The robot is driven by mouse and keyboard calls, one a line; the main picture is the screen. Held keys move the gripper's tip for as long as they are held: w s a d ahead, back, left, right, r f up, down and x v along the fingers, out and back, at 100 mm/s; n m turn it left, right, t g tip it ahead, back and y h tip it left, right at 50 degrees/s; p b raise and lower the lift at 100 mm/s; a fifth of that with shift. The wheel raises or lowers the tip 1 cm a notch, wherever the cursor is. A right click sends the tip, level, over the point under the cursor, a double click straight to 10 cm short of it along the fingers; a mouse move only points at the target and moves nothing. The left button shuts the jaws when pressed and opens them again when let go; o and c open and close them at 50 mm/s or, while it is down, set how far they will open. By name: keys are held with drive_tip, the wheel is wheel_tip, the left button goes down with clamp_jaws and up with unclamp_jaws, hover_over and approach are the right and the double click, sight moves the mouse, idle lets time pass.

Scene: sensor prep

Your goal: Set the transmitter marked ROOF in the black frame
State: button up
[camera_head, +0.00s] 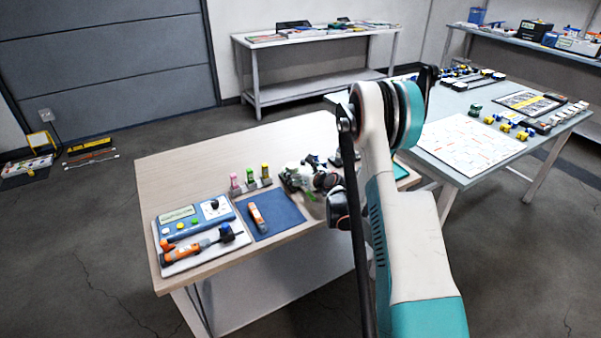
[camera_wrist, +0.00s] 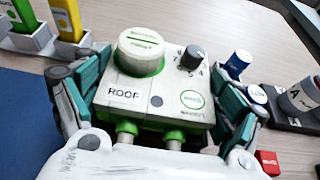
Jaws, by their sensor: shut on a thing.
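The transmitter marked ROOF (camera_wrist: 124,94) is a white and green box with a round white cap, a dark knob and two green-ringed stubs at its near end. It fills the middle of the wrist view. My gripper (camera_wrist: 160,88) is shut on it, with teal and grey fingers against its left and right sides. In the head view my gripper (camera_head: 318,183) is over the near wooden table, and the transmitter is small and partly covered. I cannot tell whether it touches the table. I cannot surely pick out the black frame; my arm hides part of the table.
A blue mat (camera_head: 278,216) with an orange tool (camera_head: 257,217) lies left of my gripper. A blue control panel (camera_head: 193,222) is farther left. Pink, green and yellow pieces (camera_head: 249,178) stand behind the mat. In the wrist view, a dark base (camera_wrist: 290,118) with an A-marked cylinder is at right.

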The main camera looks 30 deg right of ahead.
drive_tip(key=shift+f, duration=0.1)
drive_tip(key=o, duration=1.2)
drive_tip(key=shift+c, duration=0.2)
drive_tip(key=shift+r, duration=0.7)
drive_tip(key=shift+r+p, duration=1.6)
drive_tip(key=shift+r, duration=1.35)
drive_tip(key=shift+a, duration=0.1)
